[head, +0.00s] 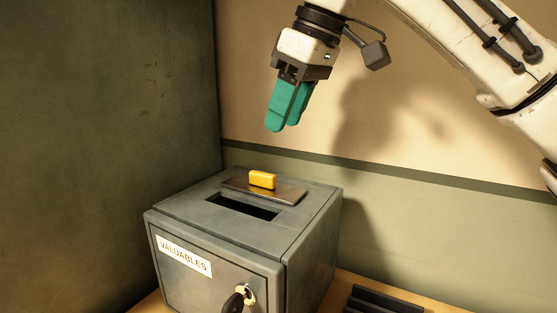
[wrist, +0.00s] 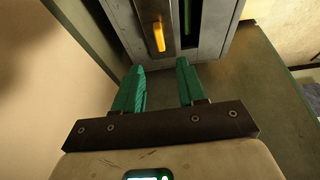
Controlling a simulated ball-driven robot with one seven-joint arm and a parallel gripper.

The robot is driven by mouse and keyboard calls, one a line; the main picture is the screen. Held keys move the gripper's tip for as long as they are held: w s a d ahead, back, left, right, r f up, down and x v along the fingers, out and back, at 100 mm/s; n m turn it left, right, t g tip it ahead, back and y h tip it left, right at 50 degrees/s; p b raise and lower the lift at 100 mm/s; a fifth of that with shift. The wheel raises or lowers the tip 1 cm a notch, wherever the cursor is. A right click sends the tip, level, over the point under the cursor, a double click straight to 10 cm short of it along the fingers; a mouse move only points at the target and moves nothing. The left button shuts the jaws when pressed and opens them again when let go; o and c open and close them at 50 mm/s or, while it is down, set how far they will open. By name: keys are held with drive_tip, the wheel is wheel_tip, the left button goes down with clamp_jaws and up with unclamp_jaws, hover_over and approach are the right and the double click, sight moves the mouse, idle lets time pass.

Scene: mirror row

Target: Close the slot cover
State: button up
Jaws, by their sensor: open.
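The slot cover (head: 284,191) is a flat metal plate on top of the grey safe box (head: 190,216), with a yellow handle (head: 262,179) standing on it. The dark slot (head: 240,207) lies uncovered in front of the plate. My gripper (head: 286,128) has teal fingers pointing down, above and behind the box, apart from the handle. In the wrist view the gripper (wrist: 160,75) is open and empty. The yellow handle (wrist: 157,37), the cover (wrist: 150,12) and the slot (wrist: 187,16) show beyond the fingertips.
The box front has a VALUABLES label (head: 184,256) and a lock with a key (head: 240,297). A dark ridged object (head: 382,301) lies on the wooden surface at right. A dark wall (head: 110,110) stands at left and a wall with a green band behind. The air above the box is clear.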

sight(262, 173)
drive_tip(key=b+x, duration=0.2)
drive_tip(key=x, duration=0.8)
drive_tip(key=shift+a+f, duration=0.1)
drive_tip(key=shift+f, duration=0.2)
clamp_jaws()
